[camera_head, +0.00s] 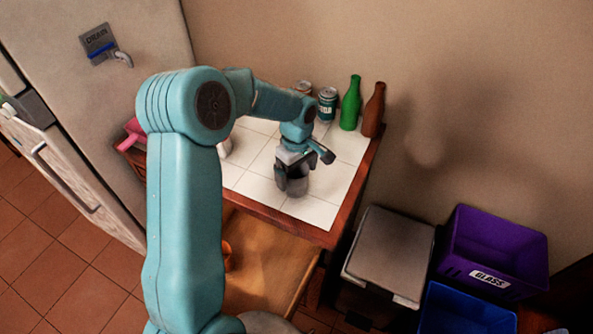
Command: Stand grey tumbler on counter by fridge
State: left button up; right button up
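The grey tumbler (298,188) is upright at the front part of the white-tiled counter (310,212), beside the fridge (60,55). My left gripper (292,176) points down at it from above, with dark fingers on either side of the tumbler. The fingers appear shut on it. The tumbler's upper part is partly hidden by the gripper. Its base looks to be on or very close to the tiles; I cannot tell which. My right gripper is not in view.
A green bottle (350,104), a brown bottle (373,112) and a teal can (327,104) stand at the counter's back. A pink item (134,133) is near the fridge. A grey bin (390,252), purple crate (497,245) and blue crate (463,312) stand right.

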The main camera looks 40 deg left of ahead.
pick_arm(q)
jog(key=shift+s+r, duration=0.25)
jog(key=shift+r, duration=0.1)
jog(key=shift+w+r, duration=0.15)
jog(key=shift+r, duration=0.05)
notch_tip(320, 180, up, 11)
jog(key=shift+r+b, duration=0.2)
jog(key=shift+b, duration=0.2)
jog(key=shift+d, duration=0.1)
